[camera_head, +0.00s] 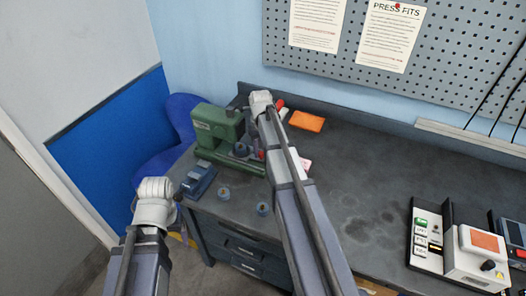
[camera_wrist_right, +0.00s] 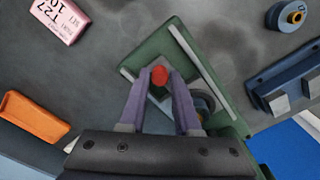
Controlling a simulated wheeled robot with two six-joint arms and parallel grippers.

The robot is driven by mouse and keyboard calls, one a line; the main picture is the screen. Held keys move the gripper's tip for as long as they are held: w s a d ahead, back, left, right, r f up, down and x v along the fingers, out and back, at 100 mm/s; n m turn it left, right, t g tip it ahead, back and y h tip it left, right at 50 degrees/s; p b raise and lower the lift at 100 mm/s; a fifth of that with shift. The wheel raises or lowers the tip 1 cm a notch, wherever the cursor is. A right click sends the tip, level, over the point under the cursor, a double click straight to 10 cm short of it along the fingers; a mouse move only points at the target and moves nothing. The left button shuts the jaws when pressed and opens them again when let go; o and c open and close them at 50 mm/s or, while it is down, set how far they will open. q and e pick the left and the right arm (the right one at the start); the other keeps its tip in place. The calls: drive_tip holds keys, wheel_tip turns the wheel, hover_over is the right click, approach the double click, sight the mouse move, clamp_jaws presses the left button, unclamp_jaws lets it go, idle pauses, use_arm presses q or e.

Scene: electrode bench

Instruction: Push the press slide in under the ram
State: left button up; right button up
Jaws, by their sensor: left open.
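The green press (camera_head: 215,130) stands at the back left of the bench, and its green base (camera_wrist_right: 157,45) shows in the right wrist view with pale rails along it. A red knob (camera_wrist_right: 159,75) on the press slide stands between my right gripper's fingertips (camera_wrist_right: 160,78), which look closed on its sides. How far the slide sits under the ram is hard to tell. In the head view my right arm covers part of the press front and its fingers are hidden. My left gripper (camera_head: 157,200) is left of the bench, apart from the press, its fingers mostly hidden.
A blue vise-like block (camera_head: 198,180) and small dark round parts (camera_head: 224,193) lie in front of the press. An orange tray (camera_head: 307,121) and a pink label card (camera_wrist_right: 60,20) lie right of it. A control box (camera_head: 478,255) stands far right. The middle bench is clear.

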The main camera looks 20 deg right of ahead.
drive_tip(key=o, duration=0.4)
drive_tip(key=shift+c, duration=0.2)
wheel_tip(320, 180, up, 8)
drive_tip(key=p, duration=0.8)
drive_tip(key=shift+f, duration=0.15)
